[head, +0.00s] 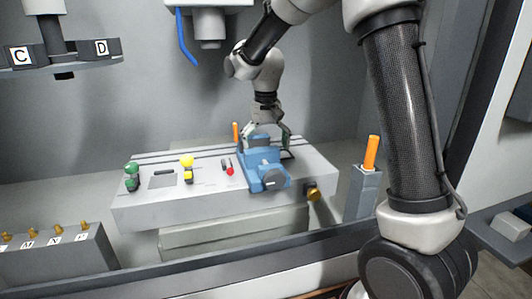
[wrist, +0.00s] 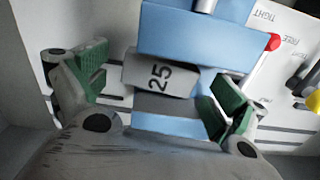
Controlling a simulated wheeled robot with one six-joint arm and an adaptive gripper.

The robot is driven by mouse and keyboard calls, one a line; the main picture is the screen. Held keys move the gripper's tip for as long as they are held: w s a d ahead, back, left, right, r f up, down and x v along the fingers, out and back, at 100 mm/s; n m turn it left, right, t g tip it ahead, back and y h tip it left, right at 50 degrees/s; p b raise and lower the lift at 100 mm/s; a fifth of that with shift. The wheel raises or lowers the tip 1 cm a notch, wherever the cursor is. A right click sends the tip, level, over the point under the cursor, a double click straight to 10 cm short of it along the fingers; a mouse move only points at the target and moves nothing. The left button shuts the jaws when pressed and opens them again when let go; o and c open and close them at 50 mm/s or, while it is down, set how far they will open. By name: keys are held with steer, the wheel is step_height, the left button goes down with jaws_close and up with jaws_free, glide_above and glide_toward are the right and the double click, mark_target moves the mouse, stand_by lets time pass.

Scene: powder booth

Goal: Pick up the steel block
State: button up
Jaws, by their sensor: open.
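The vise (head: 265,172) also shows on the table in the head view, where I cannot make out the block. My gripper (wrist: 158,92) is open, its green-padded fingers on either side of the block with a gap at each side. In the head view my gripper (head: 266,135) is over the back of the vise.
The grey slotted table (head: 145,205) carries a red-tipped lever (head: 229,170), yellow (head: 187,162) and green (head: 132,170) knobs left of the vise. An orange handle (head: 371,152) stands in a grey holder at right. Bins marked C and D (head: 100,48) hang at upper left.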

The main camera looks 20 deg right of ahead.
steer(key=shift+f, duration=0.25)
steer(key=c, duration=1.4)
step_height(320, 180, up, 10)
steer(key=shift+r, duration=0.1)
